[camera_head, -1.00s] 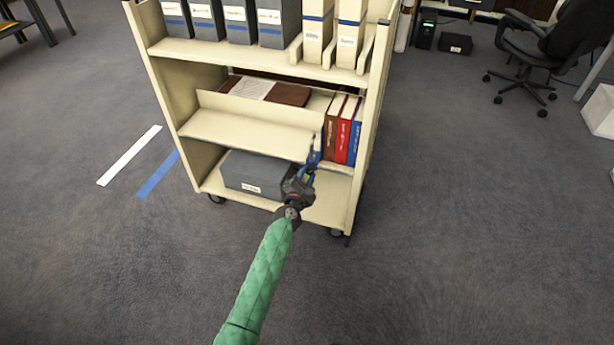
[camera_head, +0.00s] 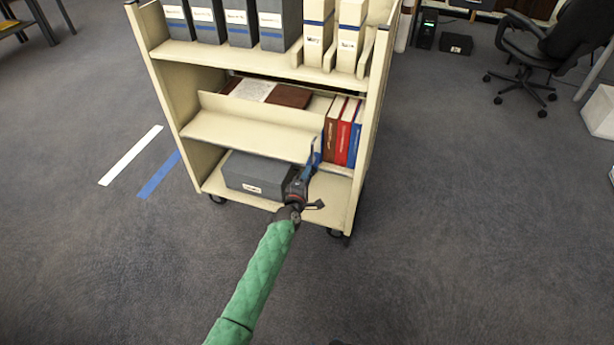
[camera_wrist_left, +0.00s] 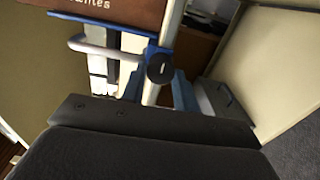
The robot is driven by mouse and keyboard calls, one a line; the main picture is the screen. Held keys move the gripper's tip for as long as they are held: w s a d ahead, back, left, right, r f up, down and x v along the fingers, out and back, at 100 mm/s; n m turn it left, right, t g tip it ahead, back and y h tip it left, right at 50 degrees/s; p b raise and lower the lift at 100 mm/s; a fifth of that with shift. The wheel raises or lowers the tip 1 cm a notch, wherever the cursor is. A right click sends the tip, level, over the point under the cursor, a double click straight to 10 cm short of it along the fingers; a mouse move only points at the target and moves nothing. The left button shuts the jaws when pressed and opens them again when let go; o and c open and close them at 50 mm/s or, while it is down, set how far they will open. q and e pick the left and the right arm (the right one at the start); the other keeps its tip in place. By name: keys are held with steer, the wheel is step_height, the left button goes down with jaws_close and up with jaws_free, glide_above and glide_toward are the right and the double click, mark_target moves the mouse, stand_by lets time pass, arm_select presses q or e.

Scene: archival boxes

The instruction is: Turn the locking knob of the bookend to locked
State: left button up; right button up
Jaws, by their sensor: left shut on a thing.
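My left gripper (camera_head: 311,165) reaches into the cart's middle shelf from the front, at the left end of the upright books. In the left wrist view its blue fingers (camera_wrist_left: 158,90) are shut on the round black locking knob (camera_wrist_left: 160,68), one finger on each side. In the head view the gripper mostly hides the knob and bookend. I cannot read any lock mark. My right gripper is not in view.
The cream cart (camera_head: 180,110) holds binders on top. Red, brown and blue books (camera_head: 343,132) stand at the middle shelf's right. A grey box (camera_head: 258,176) sits on the bottom shelf, close to my gripper. The carpet in front is clear.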

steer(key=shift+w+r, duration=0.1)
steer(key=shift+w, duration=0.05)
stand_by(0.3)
arm_select(q)
steer(key=o, duration=1)
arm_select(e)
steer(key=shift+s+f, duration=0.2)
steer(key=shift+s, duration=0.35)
arm_select(q)
steer(key=shift+s, duration=0.1)
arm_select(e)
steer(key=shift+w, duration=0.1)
